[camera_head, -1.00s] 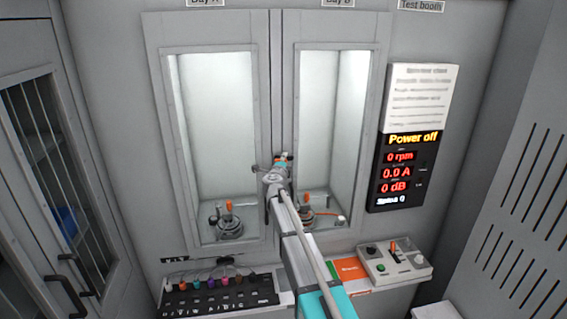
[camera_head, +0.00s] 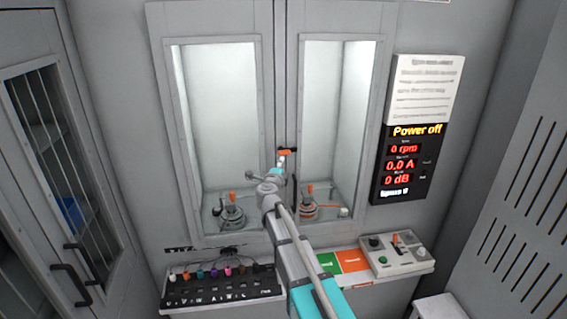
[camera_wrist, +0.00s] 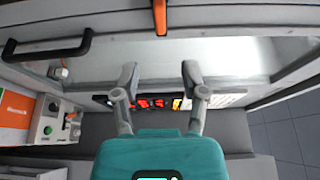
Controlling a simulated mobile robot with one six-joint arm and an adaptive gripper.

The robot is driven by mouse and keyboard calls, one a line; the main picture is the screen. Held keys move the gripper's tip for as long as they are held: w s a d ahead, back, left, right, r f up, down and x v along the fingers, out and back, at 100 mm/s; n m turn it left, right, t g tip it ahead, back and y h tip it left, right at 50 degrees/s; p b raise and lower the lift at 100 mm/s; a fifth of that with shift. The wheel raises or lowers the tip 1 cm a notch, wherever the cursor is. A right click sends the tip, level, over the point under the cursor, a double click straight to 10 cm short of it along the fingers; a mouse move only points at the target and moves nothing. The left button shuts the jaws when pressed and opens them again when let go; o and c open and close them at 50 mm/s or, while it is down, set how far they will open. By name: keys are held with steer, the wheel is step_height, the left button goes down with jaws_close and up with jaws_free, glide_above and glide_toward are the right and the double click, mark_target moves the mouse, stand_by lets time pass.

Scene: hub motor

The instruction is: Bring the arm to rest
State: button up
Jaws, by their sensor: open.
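My arm (camera_head: 295,262) reaches up from the bottom of the head view toward the double-door cabinet (camera_head: 283,75). My gripper (camera_wrist: 160,70) is open and empty in the wrist view, its two grey fingers apart with a gap between them. In the head view its teal body is near the centre post between the two doors, and the fingers cannot be made out. An orange latch (camera_head: 288,151) is close above it in that view; it also shows at the top of the wrist view (camera_wrist: 160,17). Whether they touch cannot be told.
A black door handle (camera_wrist: 47,47) is close by in the wrist view. Devices with orange levers stand in the left bay (camera_head: 232,215) and right bay (camera_head: 308,208). A shelf below carries a connector panel (camera_head: 222,286) and a switch box (camera_head: 397,254). The display (camera_head: 405,160) reads Power off.

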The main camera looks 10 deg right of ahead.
steer(key=shift+s+a, duration=0.25)
steer(key=shift+s, duration=0.2)
steer(key=s+a+f+n+g+y+b, duration=0.3)
steer(key=s+a+f+n+y+b, duration=0.3)
steer(key=f+n, duration=0.35)
steer(key=s+a+f+n+g+y+b, duration=0.3)
steer(key=s+f+n+y, duration=0.45)
steer(key=n, duration=0.25)
steer(key=s+d+f+n+g+h+b, duration=0.1)
steer(key=s+d+f+g+h+b, duration=0.2)
steer(key=s+d+f+g, duration=0.2)
steer(key=s+d+f+n+g+h+b, duration=0.2)
steer(key=s+d+f+g, duration=0.3)
steer(key=s+f, duration=0.6)
steer(key=s+d+h+b, duration=0.1)
steer(key=s, duration=0.4)
steer(key=shift+f+g, duration=0.3)
steer(key=shift+f, duration=0.1)
steer(key=shift+d+h, duration=0.15)
steer(key=shift+h, duration=0.1)
